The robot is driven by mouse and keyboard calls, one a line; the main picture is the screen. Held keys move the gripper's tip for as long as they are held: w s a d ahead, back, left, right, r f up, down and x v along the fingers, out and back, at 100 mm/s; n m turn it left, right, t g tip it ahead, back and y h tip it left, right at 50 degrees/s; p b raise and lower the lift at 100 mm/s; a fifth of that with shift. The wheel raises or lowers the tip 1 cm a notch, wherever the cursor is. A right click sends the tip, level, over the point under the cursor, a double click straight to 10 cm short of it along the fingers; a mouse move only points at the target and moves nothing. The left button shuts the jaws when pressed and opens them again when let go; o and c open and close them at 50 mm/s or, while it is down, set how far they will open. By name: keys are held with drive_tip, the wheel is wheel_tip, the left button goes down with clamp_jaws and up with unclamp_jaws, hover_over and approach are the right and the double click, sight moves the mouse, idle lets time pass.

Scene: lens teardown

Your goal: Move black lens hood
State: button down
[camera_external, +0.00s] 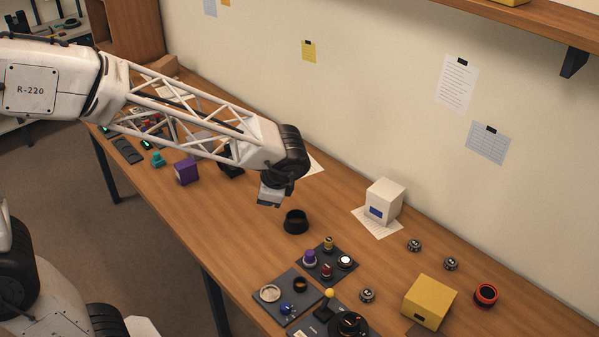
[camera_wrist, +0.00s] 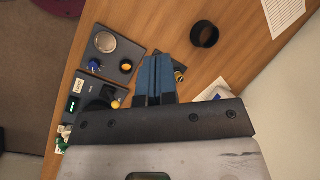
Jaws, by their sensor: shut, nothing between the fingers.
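The black lens hood (camera_external: 295,224) is a short dark ring standing on the wooden table, open side up. In the wrist view the lens hood (camera_wrist: 197,41) lies beyond my fingertips and a little to their right, apart from them. My gripper (camera_external: 269,204) hangs above the table, up and to the left of the hood in the external view. In the wrist view my gripper (camera_wrist: 156,58) shows its two blue fingers side by side, shut and empty.
A dark mat (camera_external: 323,278) with small knobs and parts sits in front of the hood, and a grey tray (camera_external: 303,312) beside it. A white box (camera_external: 384,198) stands on paper to the right. A yellow box (camera_external: 429,300) is farther right. Table around the hood is bare.

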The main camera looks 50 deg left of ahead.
drive_tip(key=w+d+f+m+y, duration=0.2)
drive_tip(key=w+f+m, duration=0.4)
drive_tip(key=w, duration=0.4)
drive_tip(key=m+y, duration=0.2)
drive_tip(key=m, duration=0.1)
approach(305, 223)
drive_tip(key=v, duration=0.3)
drive_tip(key=shift+d+f, duration=0.1)
drive_tip(key=shift+d, duration=0.15)
drive_tip(key=shift+x, duration=5)
drive_tip(key=shift+w+a, duration=0.1)
drive_tip(key=shift+a, duration=0.1)
drive_tip(key=a, duration=2)
drive_tip(key=shift+a, duration=0.15)
drive_tip(key=shift+r, duration=0.2)
